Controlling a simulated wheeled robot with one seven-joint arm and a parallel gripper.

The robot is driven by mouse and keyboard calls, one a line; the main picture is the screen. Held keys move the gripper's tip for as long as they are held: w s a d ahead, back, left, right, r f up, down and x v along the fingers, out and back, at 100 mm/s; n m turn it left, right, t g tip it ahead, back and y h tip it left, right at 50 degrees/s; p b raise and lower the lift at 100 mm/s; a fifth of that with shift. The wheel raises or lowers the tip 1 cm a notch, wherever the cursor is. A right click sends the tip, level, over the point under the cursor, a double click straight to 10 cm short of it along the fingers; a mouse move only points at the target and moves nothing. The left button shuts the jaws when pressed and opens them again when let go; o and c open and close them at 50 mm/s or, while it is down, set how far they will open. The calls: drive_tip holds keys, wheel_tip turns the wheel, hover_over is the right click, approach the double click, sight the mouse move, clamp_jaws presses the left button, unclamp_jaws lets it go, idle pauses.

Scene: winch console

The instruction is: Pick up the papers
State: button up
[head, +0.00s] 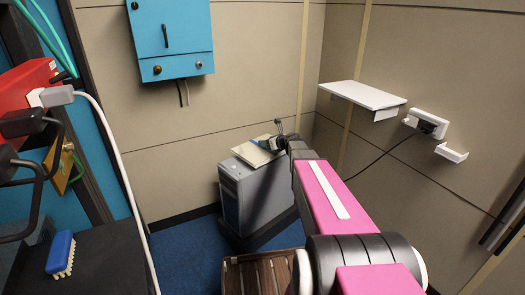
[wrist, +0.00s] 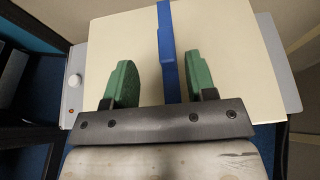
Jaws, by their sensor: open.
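The papers (head: 254,152) are a flat cream stack lying on top of a grey computer tower (head: 235,195) in the head view. In the wrist view the papers (wrist: 225,35) fill most of the space beyond my gripper. A blue strip (wrist: 166,45) runs over them. My gripper (head: 272,143) is over the papers' right part in the head view and hides some of them. In the wrist view my gripper (wrist: 160,75) is open, its green fingers apart on either side of the blue strip. I cannot tell whether the fingers touch the papers.
A wooden slatted crate (head: 262,272) stands before the tower on blue carpet. A white shelf (head: 362,95) and a wall socket with a cable (head: 428,123) are on the right wall. A blue box (head: 172,40) hangs on the back wall. A blue brush (head: 61,254) lies at left.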

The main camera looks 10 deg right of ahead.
sight(252, 152)
drive_tip(key=x, duration=0.6)
drive_tip(key=shift+w+d+f, duration=0.2)
drive_tip(key=shift+d+f, duration=0.05)
drive_tip(key=shift+f, duration=0.15)
clamp_jaws()
